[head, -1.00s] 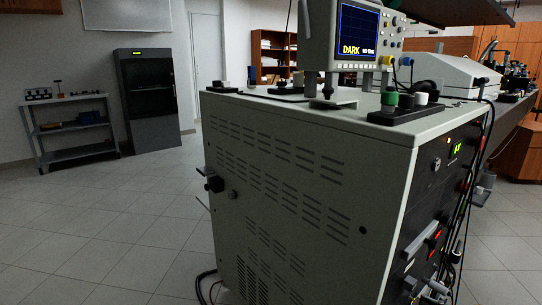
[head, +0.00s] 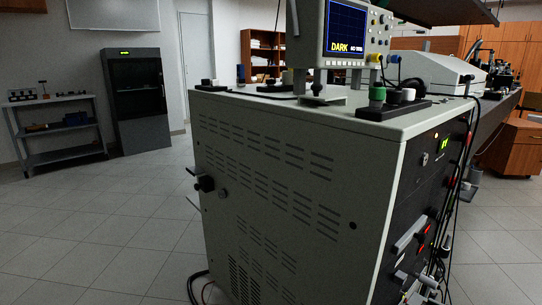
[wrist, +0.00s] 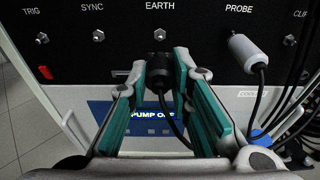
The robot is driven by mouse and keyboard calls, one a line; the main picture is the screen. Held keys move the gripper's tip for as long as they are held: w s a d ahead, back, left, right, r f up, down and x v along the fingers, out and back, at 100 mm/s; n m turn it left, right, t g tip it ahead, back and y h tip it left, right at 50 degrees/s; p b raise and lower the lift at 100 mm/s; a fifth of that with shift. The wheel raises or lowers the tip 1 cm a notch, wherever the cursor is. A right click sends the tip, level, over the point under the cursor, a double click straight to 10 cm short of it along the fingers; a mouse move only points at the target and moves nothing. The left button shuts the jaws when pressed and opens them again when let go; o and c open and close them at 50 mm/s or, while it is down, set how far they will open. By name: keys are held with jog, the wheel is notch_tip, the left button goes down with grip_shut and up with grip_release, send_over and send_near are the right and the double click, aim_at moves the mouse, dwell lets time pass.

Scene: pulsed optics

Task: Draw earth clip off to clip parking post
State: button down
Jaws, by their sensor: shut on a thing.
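In the wrist view my gripper (wrist: 168,58), with teal finger pads, is shut on the black earth clip (wrist: 158,63). The clip sits at the panel just under the EARTH label, and a black lead hangs down from it between the fingers. The fingertips hide its sides, and I cannot tell whether it is still seated on its terminal. At the right edge is a cut-off label starting "CLI" (wrist: 297,14); the parking post itself is not clear there. I cannot make out my gripper in the head view.
A grey probe (wrist: 248,52) with a black cable stands right of the clip. Bare terminals sit under TRIG (wrist: 42,38) and SYNC (wrist: 98,35). Dark cables (wrist: 297,110) hang at the right. In the head view the cabinet (head: 275,180) fills the middle; open floor (head: 95,220) lies left.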

jog(key=f+b+v, duration=0.1)
jog(key=b+v, duration=0.1)
jog(key=v, duration=0.9)
jog(key=shift+s+d+f, duration=0.35)
jog(key=shift+s+f, duration=0.05)
jog(key=shift+w, duration=0.1)
